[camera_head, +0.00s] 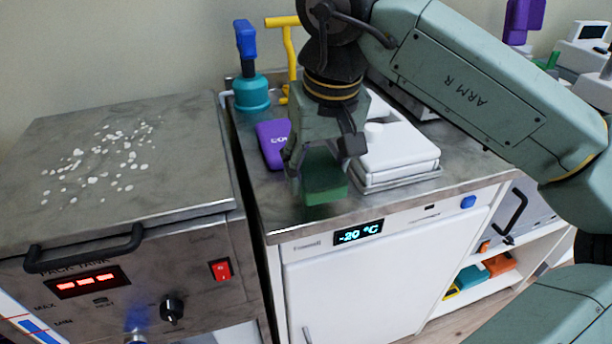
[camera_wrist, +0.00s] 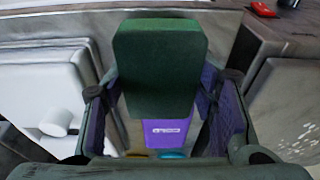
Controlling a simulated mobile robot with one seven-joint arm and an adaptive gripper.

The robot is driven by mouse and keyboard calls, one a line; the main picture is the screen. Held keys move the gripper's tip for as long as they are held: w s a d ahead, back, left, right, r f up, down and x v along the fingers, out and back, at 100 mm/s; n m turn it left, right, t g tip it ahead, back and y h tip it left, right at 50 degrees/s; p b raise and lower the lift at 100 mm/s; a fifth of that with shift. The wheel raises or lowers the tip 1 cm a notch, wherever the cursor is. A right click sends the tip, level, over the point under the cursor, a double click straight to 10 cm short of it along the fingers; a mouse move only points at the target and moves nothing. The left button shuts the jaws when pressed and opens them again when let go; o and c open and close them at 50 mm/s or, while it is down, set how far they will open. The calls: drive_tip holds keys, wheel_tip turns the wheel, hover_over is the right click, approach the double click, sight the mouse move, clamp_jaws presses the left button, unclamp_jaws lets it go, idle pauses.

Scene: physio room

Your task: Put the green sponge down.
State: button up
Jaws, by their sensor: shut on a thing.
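The green sponge (camera_head: 324,182) is a dark green block. My gripper (camera_head: 326,158) is shut on it and holds it near the front edge of the metal top of the white freezer cabinet (camera_head: 268,209). The sponge also shows in the wrist view (camera_wrist: 160,65), between the two fingers of my gripper (camera_wrist: 160,98). Whether the sponge touches the top or hangs just above it, I cannot tell.
A purple box (camera_head: 271,144) lies behind and left of the sponge. A white appliance (camera_head: 400,152) stands close on the right. A teal-based, blue-handled tool (camera_head: 251,92) stands behind. A pack tank (camera_head: 75,210) is at the left, across a narrow gap.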

sight(313, 172)
drive_tip(key=shift+w+a, duration=0.35)
drive_tip(key=shift+a, duration=0.25)
drive_tip(key=shift+w+a+f+p, duration=0.1)
drive_tip(key=shift+a+f+p, duration=0.05)
drive_tip(key=shift+f, duration=0.8)
drive_tip(key=shift+w+a+f+p, duration=0.1)
drive_tip(key=shift+a+f+p, duration=0.05)
drive_tip(key=shift+f, duration=0.75)
drive_tip(key=shift+f, duration=0.2)
drive_tip(key=o, duration=1.5)
drive_tip(key=shift+r, duration=0.2)
drive_tip(key=r, duration=0.4)
drive_tip(key=s+r, duration=0.1)
drive_tip(key=r, duration=0.3)
drive_tip(key=s+d+r, duration=0.1)
drive_tip(key=r, duration=0.3)
drive_tip(key=shift+s, duration=0.15)
